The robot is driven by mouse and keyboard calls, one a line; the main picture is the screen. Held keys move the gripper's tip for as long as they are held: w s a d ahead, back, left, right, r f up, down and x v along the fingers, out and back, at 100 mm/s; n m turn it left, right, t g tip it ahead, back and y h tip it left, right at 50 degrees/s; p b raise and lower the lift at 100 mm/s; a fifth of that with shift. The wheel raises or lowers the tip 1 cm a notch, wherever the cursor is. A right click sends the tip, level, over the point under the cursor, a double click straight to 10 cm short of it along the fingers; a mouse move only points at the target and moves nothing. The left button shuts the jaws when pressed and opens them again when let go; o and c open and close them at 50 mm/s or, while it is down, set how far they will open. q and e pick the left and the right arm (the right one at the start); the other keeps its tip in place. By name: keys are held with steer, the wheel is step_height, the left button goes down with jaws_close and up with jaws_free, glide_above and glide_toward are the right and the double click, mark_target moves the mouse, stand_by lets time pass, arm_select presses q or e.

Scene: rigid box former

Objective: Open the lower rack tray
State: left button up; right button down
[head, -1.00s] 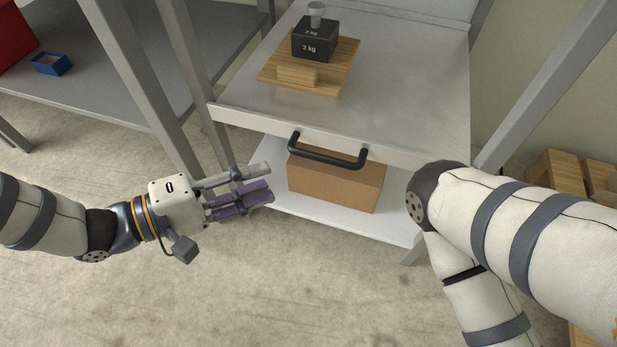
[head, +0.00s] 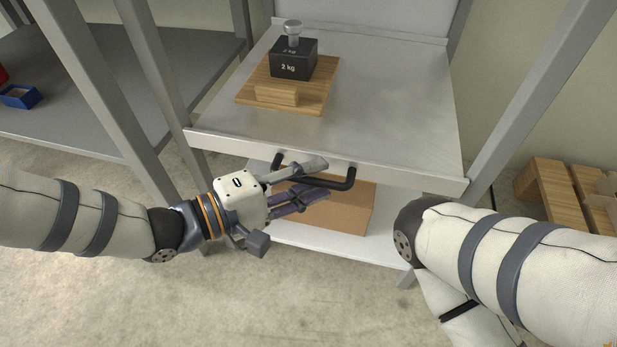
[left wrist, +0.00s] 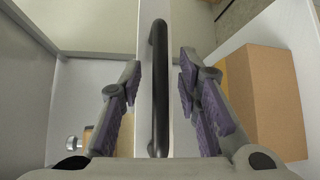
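The metal tray (head: 400,125) is a grey pull-out shelf in the rack, with a black bar handle (head: 347,183) on its front edge. In the left wrist view the handle (left wrist: 158,90) runs between the two finger pads, with a gap on both sides. My left gripper (head: 321,177) is open at the handle and partly hides its left part. A black 2 kg weight (head: 293,62) stands on a wooden board (head: 258,93) on the tray. My right arm shows at the right; its gripper is out of view.
A cardboard box (head: 340,212) sits on the white shelf (head: 360,245) below the tray. Grey rack posts (head: 520,95) stand on both sides. A side table with a blue box (head: 20,97) is at the left, wooden pallets (head: 555,190) at the right.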

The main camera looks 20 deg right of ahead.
arm_select(q)
jaws_close()
